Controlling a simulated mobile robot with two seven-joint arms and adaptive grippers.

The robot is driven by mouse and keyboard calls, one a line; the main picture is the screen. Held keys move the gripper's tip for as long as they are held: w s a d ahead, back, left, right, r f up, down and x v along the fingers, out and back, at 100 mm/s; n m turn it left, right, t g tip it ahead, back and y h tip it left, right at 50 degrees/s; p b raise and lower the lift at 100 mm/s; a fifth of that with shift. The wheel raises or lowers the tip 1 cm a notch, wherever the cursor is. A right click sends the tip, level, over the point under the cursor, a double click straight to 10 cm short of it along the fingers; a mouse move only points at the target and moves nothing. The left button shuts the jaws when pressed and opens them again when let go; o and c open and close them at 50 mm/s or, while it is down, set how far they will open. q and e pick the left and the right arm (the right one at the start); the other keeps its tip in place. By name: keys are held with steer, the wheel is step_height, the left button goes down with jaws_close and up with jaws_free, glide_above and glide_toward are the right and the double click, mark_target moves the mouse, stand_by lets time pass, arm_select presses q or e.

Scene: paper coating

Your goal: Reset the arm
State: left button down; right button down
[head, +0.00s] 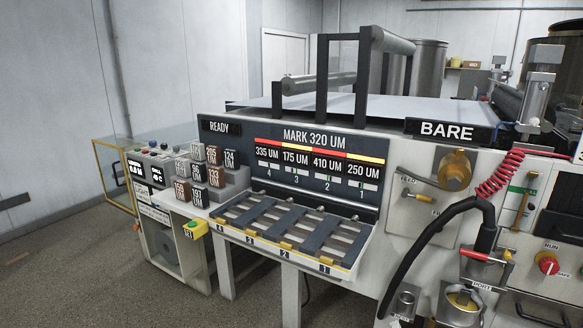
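Neither of my grippers nor any part of my arms shows in the head view, so their pose and opening are not visible. The coating machine's display (300,158) reads "MARK 320 UM" above 335, 175, 410 and 250 UM. Below it, a slotted tray (292,236) has bays numbered 4, 3, 2, 1 from left to right, with no labelled blocks seen in them. Several labelled blocks (214,155) in grey and brown stand on a stepped rack (236,180) at the left. A sign (218,127) reads "READY" and another (446,130) reads "BARE".
A yellow button box (195,228) hangs at the side cabinet. At right are a brass knob (453,169), a coiled red hose (500,176), a black hose (420,245), a red-handled part (484,257) and a red RUN/SAFE knob (547,262).

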steer(key=s+a+f+m+g+y, duration=0.1)
steer(key=s+f+m, duration=0.3)
steer(key=s, duration=0.4)
steer(key=s+a+f+m+g+y, duration=0.1)
steer(key=s+a+f+m+y, duration=0.2)
steer(key=s+m, duration=0.4)
steer(key=s+a+f+m+y, duration=0.3)
steer(key=s+a+f+m, duration=0.1)
steer(key=s, duration=0.6)
steer(key=shift+s+a+f+m+g, duration=0.2)
steer(key=shift+s+f+m+g, duration=0.25)
steer(key=shift+m, duration=0.45)
